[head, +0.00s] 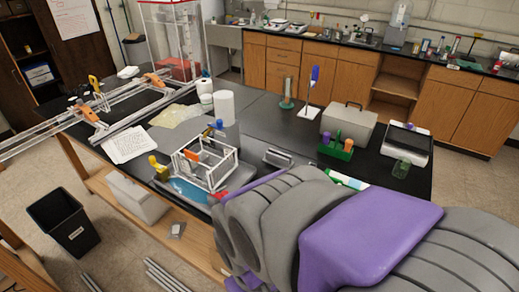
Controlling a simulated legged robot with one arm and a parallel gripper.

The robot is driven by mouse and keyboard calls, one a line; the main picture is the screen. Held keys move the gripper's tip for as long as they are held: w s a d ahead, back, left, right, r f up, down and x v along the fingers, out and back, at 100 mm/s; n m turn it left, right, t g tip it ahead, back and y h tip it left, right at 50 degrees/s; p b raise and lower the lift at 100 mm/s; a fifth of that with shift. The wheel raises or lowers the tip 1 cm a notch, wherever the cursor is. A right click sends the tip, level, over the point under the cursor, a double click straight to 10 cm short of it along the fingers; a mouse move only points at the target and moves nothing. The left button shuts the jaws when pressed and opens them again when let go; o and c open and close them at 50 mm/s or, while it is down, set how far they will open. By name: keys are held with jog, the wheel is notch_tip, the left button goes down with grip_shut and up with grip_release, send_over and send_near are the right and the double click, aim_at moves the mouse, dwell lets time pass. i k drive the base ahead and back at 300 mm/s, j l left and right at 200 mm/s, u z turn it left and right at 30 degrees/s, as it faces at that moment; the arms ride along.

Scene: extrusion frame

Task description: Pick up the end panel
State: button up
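A small open frame of pale bars (205,165) stands on a blue and grey work area (190,190) at the front of the black table. An orange piece (193,156) shows inside the frame. A small grey slotted plate (278,157) is on the table right of the frame; I cannot tell whether it is the end panel. My grey and purple arm (370,235) fills the lower right and hides the table's front edge there. I see no gripper fingertips, so I cannot tell what they hold.
Yellow-handled tools (158,167) lie left of the frame. A white roll (224,107), a grey box (348,124), a green rack (336,147) and a scale (406,143) stand on the table. Long rails (100,112) overhang its left end. A black bin (63,221) is on the floor.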

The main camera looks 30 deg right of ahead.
aim_at(189, 163)
jog(key=i+j+z, duration=0.15)
jog(key=z, duration=0.35)
jog(key=j+z, duration=0.25)
jog(key=z, duration=0.25)
jog(key=i+j+z, duration=0.1)
jog(key=j+z, duration=0.15)
jog(key=z, duration=0.25)
jog(key=j+z, duration=0.3)
jog(key=j, duration=1.3)
